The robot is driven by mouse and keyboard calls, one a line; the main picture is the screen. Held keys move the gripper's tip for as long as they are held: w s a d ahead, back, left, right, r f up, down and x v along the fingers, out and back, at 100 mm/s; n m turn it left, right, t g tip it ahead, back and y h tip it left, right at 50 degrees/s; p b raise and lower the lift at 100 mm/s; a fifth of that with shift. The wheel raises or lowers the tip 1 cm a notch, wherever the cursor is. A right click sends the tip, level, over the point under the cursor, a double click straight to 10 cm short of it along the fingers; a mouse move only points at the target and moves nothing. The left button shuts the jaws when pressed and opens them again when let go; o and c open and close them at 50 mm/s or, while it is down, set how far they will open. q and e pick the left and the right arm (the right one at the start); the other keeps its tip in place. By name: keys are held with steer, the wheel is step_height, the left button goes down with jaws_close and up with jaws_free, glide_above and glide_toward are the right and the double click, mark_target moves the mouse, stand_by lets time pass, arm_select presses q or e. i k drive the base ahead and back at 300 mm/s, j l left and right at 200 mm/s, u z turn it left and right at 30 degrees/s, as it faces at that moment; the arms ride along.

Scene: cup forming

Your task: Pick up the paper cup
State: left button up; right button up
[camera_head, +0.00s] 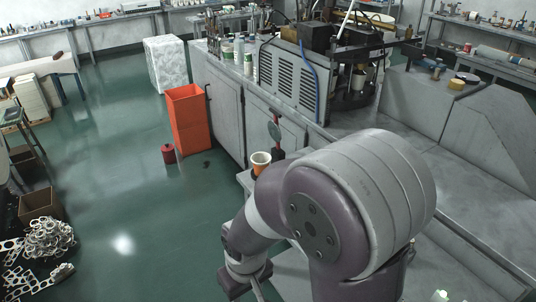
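A small pale cup (261,158), likely the paper cup, stands upright with its open rim up and orange colour on its lower part. It is at the left edge of the machine's bench, just behind my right arm, which hides some of what is around it. My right arm comes in from the right and bends down to the lower left. The dark end of that arm, at my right gripper (247,283), is low in the picture, in front of and below the cup and apart from it. Its fingers cannot be made out clearly. My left gripper is not in view.
A grey machine cabinet (225,118) with bottles and a vented box stands behind the cup. An orange bin (188,120) and a red can (168,153) stand on the green floor. A pile of metal scraps (48,240) lies at left.

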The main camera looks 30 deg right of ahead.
mark_target(260, 160)
steer(key=i+z, duration=0.2)
steer(key=i, duration=0.3)
steer(key=i+z, duration=0.25)
steer(key=i, duration=0.25)
steer(key=i+j+z, duration=0.2)
steer(key=i, duration=0.3)
steer(key=i+j+z, duration=0.1)
steer(key=i+z, duration=0.15)
steer(key=i, duration=0.25)
steer(key=i+j+z, duration=0.2)
steer(key=i, duration=0.25)
steer(key=z, duration=0.45)
steer(key=i+j+z, duration=0.1)
steer(key=z, duration=0.75)
steer(key=i+j+z, duration=0.1)
steer(key=z, duration=0.3)
steer(key=j+z, duration=0.15)
steer(key=z, duration=0.3)
steer(key=j+z, duration=0.1)
steer(key=z, duration=0.35)
steer(key=j+z, duration=0.1)
steer(key=z, duration=0.3)
